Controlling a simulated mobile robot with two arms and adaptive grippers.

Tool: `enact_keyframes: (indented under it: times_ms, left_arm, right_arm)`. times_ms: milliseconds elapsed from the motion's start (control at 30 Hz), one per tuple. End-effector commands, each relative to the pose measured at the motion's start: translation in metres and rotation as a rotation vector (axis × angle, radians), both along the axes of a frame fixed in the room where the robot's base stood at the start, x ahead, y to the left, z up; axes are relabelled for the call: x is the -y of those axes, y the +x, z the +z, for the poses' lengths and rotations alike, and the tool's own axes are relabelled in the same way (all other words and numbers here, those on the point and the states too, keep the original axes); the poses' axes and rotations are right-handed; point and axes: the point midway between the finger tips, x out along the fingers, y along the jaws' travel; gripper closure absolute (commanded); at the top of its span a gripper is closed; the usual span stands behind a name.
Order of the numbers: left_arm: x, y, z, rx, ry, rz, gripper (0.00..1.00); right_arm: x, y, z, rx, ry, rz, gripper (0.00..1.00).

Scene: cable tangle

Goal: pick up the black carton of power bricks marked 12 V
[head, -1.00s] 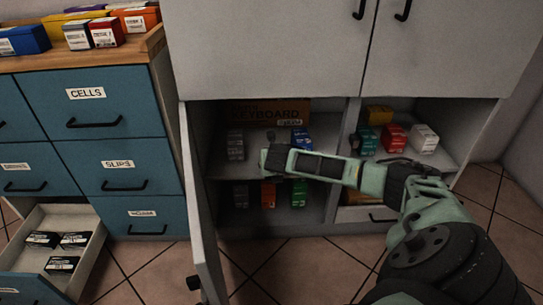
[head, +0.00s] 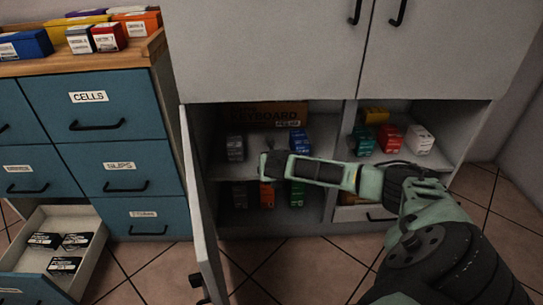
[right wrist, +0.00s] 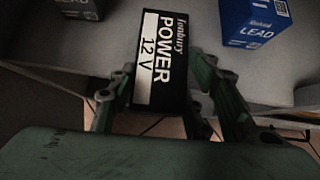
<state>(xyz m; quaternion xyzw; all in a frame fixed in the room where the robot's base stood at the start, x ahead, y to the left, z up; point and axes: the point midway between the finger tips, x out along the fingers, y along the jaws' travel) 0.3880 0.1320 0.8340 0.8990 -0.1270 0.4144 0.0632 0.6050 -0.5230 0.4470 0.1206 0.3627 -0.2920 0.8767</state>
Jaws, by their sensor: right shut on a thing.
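The black carton (right wrist: 158,65) marked POWER 12 V fills the middle of the right wrist view, its label facing the camera. My right gripper (right wrist: 165,78) has one finger on each side of the carton and is shut on it. In the head view my right gripper (head: 272,163) reaches into the left bay of the open cabinet at middle-shelf height, and the carton is mostly hidden or too dark to make out there. I cannot tell whether the carton touches the shelf. My left gripper is not in view.
A blue LEAD carton (right wrist: 255,22) stands right of the held carton, and a grey carton (right wrist: 78,8) stands to its left. A brown KEYBOARD box (head: 265,114) lies behind. The open cabinet door (head: 203,205) stands at the left. An open drawer (head: 88,262) holds black boxes.

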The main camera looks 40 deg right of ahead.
Motion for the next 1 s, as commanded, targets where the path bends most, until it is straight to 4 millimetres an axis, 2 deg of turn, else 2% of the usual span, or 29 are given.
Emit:
enact_keyframes:
  times_ms: [33, 67, 267, 667, 867, 1000]
  left_arm:
    - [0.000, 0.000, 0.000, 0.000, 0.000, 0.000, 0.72]
    - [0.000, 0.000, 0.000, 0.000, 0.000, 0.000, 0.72]
    - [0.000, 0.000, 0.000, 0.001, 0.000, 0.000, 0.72]
    - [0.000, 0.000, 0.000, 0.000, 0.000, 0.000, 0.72]
    - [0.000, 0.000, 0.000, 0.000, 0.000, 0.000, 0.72]
    - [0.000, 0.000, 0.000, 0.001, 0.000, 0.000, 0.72]
  right_arm:
    - [-0.001, -0.001, -0.002, -0.004, 0.002, 0.001, 0.93]
    - [-0.001, -0.001, -0.002, -0.004, 0.002, 0.001, 0.53]
    - [-0.001, -0.001, -0.001, -0.002, 0.002, 0.000, 0.35]
    - [-0.001, -0.002, 0.002, -0.001, 0.001, 0.001, 0.33]
    - [-0.011, -0.015, 0.018, -0.001, -0.001, 0.004, 0.33]
    - [-0.023, -0.030, 0.038, 0.000, -0.001, 0.004, 0.33]
